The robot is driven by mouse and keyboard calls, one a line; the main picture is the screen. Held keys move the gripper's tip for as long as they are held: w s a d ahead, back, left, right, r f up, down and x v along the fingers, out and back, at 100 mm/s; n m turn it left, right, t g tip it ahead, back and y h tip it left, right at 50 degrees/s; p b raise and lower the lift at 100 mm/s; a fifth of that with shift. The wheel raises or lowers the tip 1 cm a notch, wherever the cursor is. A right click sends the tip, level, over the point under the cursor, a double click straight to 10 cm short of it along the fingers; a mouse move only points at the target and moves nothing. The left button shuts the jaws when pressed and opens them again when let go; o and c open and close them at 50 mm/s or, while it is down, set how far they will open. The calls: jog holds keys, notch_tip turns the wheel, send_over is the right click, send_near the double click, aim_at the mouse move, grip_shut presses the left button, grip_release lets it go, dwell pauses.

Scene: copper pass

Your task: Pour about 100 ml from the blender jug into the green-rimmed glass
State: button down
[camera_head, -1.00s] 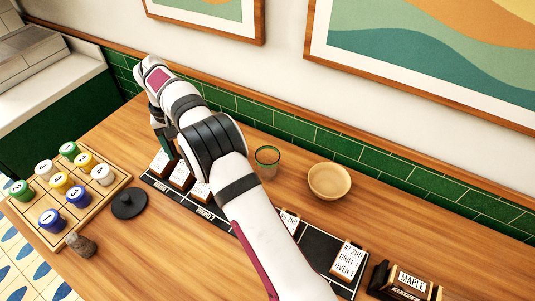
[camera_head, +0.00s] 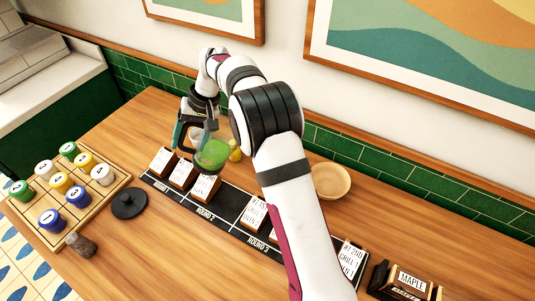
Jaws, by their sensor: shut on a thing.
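My gripper (camera_head: 196,123) is at the back left of the counter, above the row of cards, shut on the blender jug. The jug (camera_head: 212,155) shows as a clear vessel with bright green contents, held to the right of and below the jaws. It looks raised above the counter; its exact tilt and its lip are hard to make out. The green-rimmed glass is not visible now; my arm covers the place where it stood. Whether the jug is over the glass cannot be told.
A black strip (camera_head: 228,210) holds several white cards on wooden blocks. A wooden bowl (camera_head: 331,181) stands right of my arm. A black lid (camera_head: 128,203), a wooden tray (camera_head: 112,190) of numbered pots and a brown stone-like object (camera_head: 80,245) are left. Something yellow (camera_head: 235,151) shows beside the jug.

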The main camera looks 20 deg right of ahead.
aim_at(202, 132)
jog(key=d+r+y, duration=0.2)
jog(key=shift+d+r+y, duration=0.1)
jog(key=shift+r+y, duration=0.2)
jog(key=shift+s+d+f+y, duration=0.1)
jog(key=shift+d+f+y, duration=0.25)
jog(key=shift+y, duration=0.25)
jog(key=shift+d+r+y, duration=0.2)
jog(key=shift+d+y, duration=0.05)
jog(key=shift+y, duration=0.4)
jog(key=shift+d+r+y, duration=0.15)
jog(key=shift+d+y, duration=0.1)
jog(key=shift+y, duration=0.4)
jog(key=shift+d+r+y, duration=0.15)
jog(key=shift+d+y, duration=0.15)
jog(key=shift+y, duration=0.2)
jog(key=shift+d+r+t+y, duration=0.2)
jog(key=shift+r+t+y, duration=0.1)
jog(key=shift+s+d+r+y+b, duration=0.1)
jog(key=shift+d+r+y+b, duration=0.35)
jog(key=shift+r+y, duration=0.15)
jog(key=shift+d+r+y+b, duration=0.4)
jog(key=shift+d, duration=0.3)
